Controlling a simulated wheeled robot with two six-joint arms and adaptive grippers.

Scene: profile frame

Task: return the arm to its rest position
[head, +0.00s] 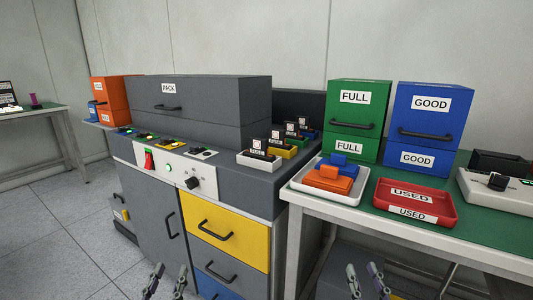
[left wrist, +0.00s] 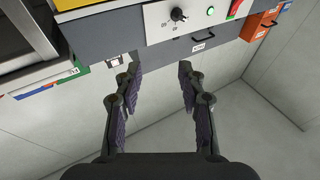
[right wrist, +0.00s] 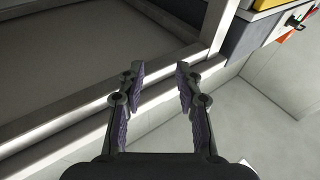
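My left gripper (head: 166,281) is low at the bottom of the head view, in front of the grey cabinet (head: 152,215). It is open and empty, and its two fingers stand apart in the left wrist view (left wrist: 158,88). My right gripper (head: 366,280) is at the bottom of the head view, in front of the green-topped table (head: 455,228). It is also open and empty, with its fingers apart in the right wrist view (right wrist: 157,88). Neither gripper appears to touch anything. Most of both arms is out of the head view.
A machine (head: 200,100) marked PACK stands on the cabinet, with a yellow drawer (head: 228,234) below. On the table are a white tray (head: 300,183) with orange and blue pieces, a red USED tray (head: 385,200), green FULL (head: 358,95) and blue GOOD (head: 432,100) boxes. Open floor lies left.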

